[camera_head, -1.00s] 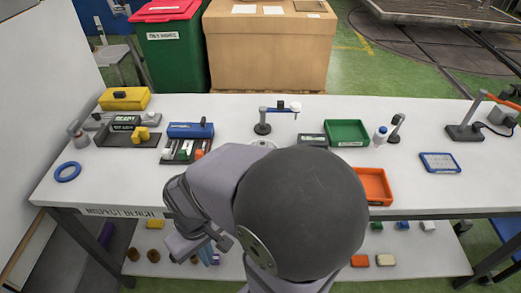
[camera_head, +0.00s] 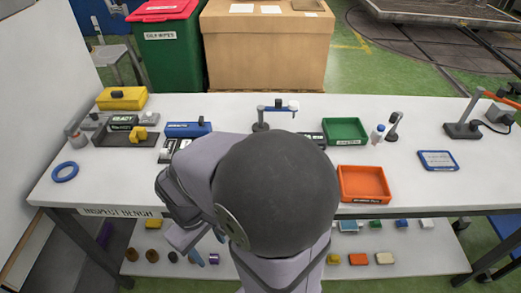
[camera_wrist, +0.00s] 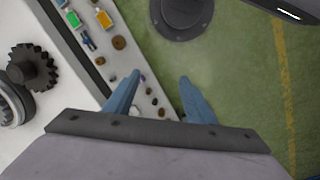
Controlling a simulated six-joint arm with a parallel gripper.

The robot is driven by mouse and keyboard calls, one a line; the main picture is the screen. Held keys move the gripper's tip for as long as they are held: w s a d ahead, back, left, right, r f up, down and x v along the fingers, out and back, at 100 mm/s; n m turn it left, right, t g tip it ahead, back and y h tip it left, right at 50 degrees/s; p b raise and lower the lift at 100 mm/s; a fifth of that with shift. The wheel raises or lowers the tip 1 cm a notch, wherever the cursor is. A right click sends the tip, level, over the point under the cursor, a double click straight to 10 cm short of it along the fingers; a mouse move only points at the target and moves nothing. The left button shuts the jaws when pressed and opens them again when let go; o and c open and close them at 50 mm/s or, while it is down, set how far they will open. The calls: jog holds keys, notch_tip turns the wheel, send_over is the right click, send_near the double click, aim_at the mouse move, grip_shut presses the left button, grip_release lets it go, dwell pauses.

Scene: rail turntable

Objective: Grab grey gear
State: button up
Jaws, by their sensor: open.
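A dark grey toothed gear (camera_wrist: 33,68) shows at the left of the wrist view, on the white bench top close to its edge. A lighter grey round part (camera_wrist: 10,102) lies beside it, cut off by the picture's edge. My gripper (camera_wrist: 160,85) is open, with two blue fingers apart and nothing between them. It is to the right of the gear in the wrist view, out past the bench edge, over the lower shelf and floor. In the head view my arm hides the bench's front middle, and I cannot make out the gear there.
The bench (camera_head: 440,193) holds an orange tray (camera_head: 364,184), a green tray (camera_head: 346,131), a blue box (camera_head: 187,130), a yellow box (camera_head: 122,98) and a blue ring (camera_head: 65,172). A small stand (camera_head: 261,121) is behind my arm. Several small parts lie on the lower shelf (camera_head: 430,255).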

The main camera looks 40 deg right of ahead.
jog(key=w+d+n+h, duration=0.2)
jog(key=d, duration=0.2)
jog(key=w+d+n+g+h+b, duration=0.1)
jog(key=w+d+n+h, duration=0.1)
jog(key=w+d+n, duration=0.1)
jog(key=w+d+n+g+h, duration=0.1)
jog(key=w+d+n, duration=0.1)
jog(key=d, duration=0.4)
jog(key=shift+w+r+n+h+b, duration=0.3)
jog(key=shift+w+n+h, duration=0.1)
jog(key=shift+w, duration=0.2)
jog(key=w+d+r+n+h, duration=0.1)
jog(key=w+d+n+h, duration=0.1)
jog(key=w+d, duration=0.1)
jog(key=w+d+r+n+h, duration=0.1)
jog(key=w+d+n+h, duration=0.1)
jog(key=w+d, duration=0.1)
jog(key=w+d+r+n+h+b, duration=0.1)
jog(key=w+d+r+n+h, duration=0.1)
jog(key=d, duration=0.3)
jog(key=shift+w, duration=0.7)
jog(key=shift+n+h, duration=0.3)
jog(key=shift+r+p+x, duration=0.15)
jog(key=shift+p+x, duration=0.5)
jog(key=shift+x, duration=1.25)
jog(key=shift+r+p+x, duration=0.1)
jog(key=shift+p+x, duration=0.5)
jog(key=shift+x, duration=1.3)
jog(key=shift+w+d, duration=0.15)
jog(key=shift+w, duration=0.05)
